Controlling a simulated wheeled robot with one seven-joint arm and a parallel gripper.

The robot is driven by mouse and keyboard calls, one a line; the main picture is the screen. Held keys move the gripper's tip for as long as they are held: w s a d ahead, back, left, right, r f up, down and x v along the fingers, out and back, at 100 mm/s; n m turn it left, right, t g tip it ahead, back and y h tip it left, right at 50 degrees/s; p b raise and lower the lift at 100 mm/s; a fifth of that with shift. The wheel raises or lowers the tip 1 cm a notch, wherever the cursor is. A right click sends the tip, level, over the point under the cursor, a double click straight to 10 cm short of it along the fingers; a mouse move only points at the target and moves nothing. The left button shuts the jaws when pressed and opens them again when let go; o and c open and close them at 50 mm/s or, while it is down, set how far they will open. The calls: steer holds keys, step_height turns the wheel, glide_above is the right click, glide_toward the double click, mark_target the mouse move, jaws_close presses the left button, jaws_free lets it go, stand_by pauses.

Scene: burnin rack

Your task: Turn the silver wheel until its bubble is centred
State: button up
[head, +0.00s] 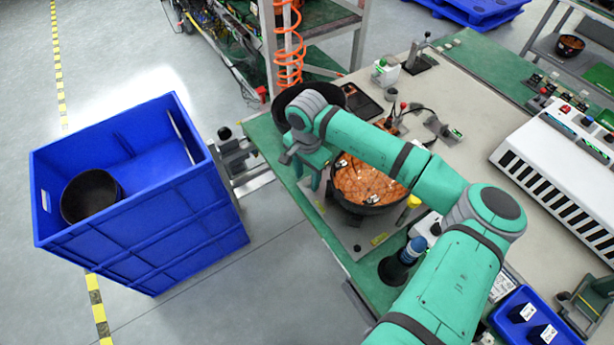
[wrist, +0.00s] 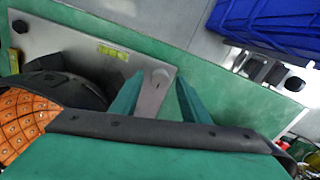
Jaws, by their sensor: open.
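My gripper (head: 304,172) is above the green bench's left edge, beside a dark bowl of orange boards (head: 368,184). In the wrist view its two green fingers are apart (wrist: 160,78). A grey plate (wrist: 75,42) lies under the bowl. A yellow-green strip (wrist: 113,52), perhaps a level, sits on the plate; it also shows in the head view (head: 380,240). No bubble can be made out.
A blue crate (head: 150,220) holding a dark bowl (head: 90,196) stands left of the bench. A black knob (wrist: 20,26) is at one plate corner.

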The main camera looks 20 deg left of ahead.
steer(key=shift+f, duration=0.15)
jaws_close()
steer(key=shift+m, duration=0.3)
